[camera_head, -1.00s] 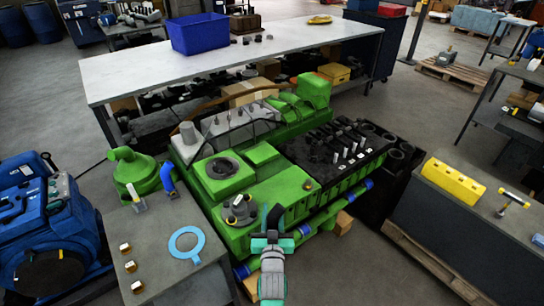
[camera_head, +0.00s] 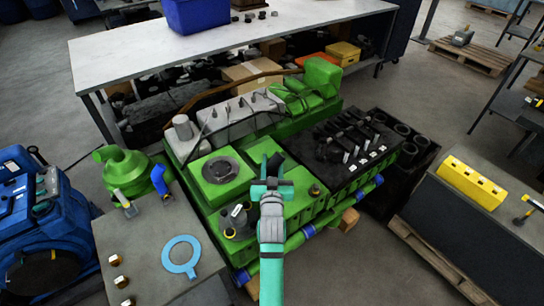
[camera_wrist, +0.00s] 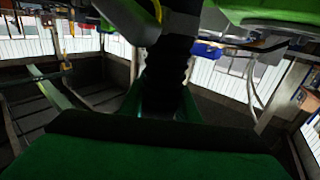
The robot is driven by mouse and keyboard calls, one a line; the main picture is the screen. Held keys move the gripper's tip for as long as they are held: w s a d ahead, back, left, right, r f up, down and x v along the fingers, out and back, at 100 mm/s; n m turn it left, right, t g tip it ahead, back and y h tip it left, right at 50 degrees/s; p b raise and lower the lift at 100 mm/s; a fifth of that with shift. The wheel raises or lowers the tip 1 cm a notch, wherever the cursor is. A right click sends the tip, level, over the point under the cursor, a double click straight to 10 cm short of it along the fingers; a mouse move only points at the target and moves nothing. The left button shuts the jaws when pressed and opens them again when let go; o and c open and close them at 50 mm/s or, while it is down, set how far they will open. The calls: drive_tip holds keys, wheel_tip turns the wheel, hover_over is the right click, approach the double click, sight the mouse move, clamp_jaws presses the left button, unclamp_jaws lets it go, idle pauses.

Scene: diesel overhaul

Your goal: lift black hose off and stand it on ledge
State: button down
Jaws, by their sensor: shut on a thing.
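A black ribbed hose (camera_wrist: 168,65) rises upright between my gripper's fingers in the wrist view. Its top shows in the head view (camera_head: 273,163) as a short dark piece above the jaws. My gripper (camera_head: 272,184), teal and grey, is shut on it. In the picture it overlaps the front of the green engine (camera_head: 297,207). I cannot tell whether the hose's lower end touches anything, as the jaws and arm hide it. No ledge can be told apart for certain; flat green surfaces lie around the gripper on the engine.
Left of the engine stands a grey table (camera_head: 150,240) with a light-blue ring (camera_head: 181,256) and small brass parts. A blue elbow pipe (camera_head: 159,179) sits by a green housing (camera_head: 127,170). A black valve bank (camera_head: 350,145) is to the right. A long bench (camera_head: 130,58) stands behind.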

drive_tip(key=shift+s+d+f, duration=0.1)
drive_tip(key=shift+s+f, duration=0.05)
drive_tip(key=shift+f, duration=0.75)
drive_tip(key=shift+s+f, duration=0.2)
drive_tip(key=shift+f, duration=0.65)
drive_tip(key=shift+s+d+f, duration=0.1)
drive_tip(key=shift+s+f, duration=0.05)
drive_tip(key=shift+f, duration=0.75)
drive_tip(key=c, duration=1.3)
unclamp_jaws()
drive_tip(key=shift+o, duration=0.2)
drive_tip(key=shift+s, duration=0.1)
drive_tip(key=s, duration=1)
drive_tip(key=shift+s, duration=0.25)
